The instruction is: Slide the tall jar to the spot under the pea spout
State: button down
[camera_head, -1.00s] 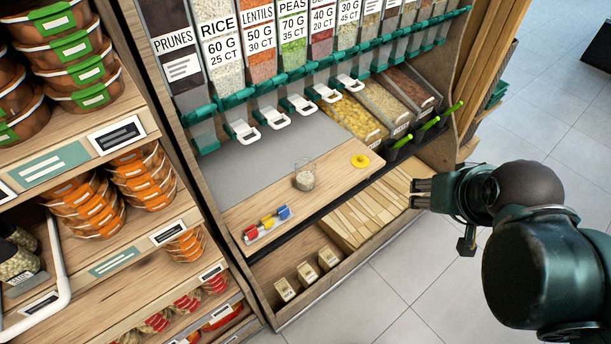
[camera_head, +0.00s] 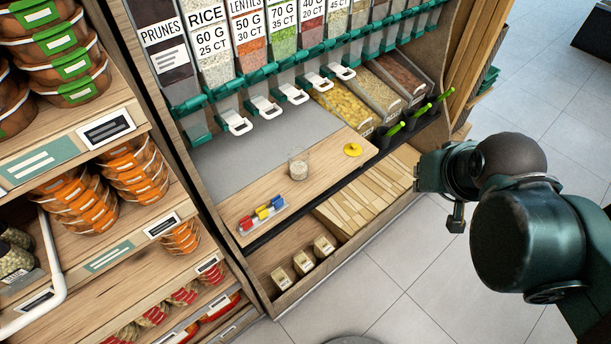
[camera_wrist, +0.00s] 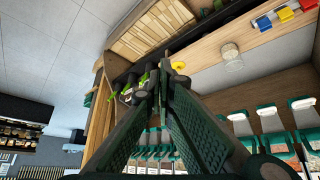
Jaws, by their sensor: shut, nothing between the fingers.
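The tall jar (camera_head: 298,166) is a small clear glass with pale contents. It stands upright on the wooden counter strip, near the grey surface. It also shows in the wrist view (camera_wrist: 232,60). My gripper (camera_head: 418,172) is right of the counter, well apart from the jar. In the wrist view my gripper (camera_wrist: 160,78) is shut and empty, its fingers converging. The spot under the spout is not clearly marked.
A tray of red, yellow and blue pieces (camera_head: 262,214) is left of the jar. A yellow disc (camera_head: 352,150) is to its right. Open bins with green-handled scoops (camera_head: 395,128) stand farther right. The grey surface (camera_head: 250,150) behind the jar is clear.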

aim_at(299, 164)
jog(key=w+a+f+n+g+p, duration=0.25)
jog(key=w+a+f+g, duration=0.2)
jog(key=w+a, duration=0.75)
jog(key=w+a+f+n+g, duration=0.2)
jog(key=w+a+f, duration=0.2)
jog(key=a+f, duration=0.9)
jog(key=shift+w+a+f+p, duration=0.25)
jog(key=shift+f+p, duration=0.2)
jog(key=shift+f, duration=0.55)
notch_tip(299, 164, down, 10)
jog(key=shift+b, duration=1.25)
jog(key=shift+w+a+b, duration=0.2)
jog(key=shift+w+a, duration=0.25)
jog(key=shift+w, duration=0.45)
jog(key=shift+w+a+b, duration=0.15)
jog(key=shift+w+a, duration=0.3)
jog(key=shift+w, duration=0.4)
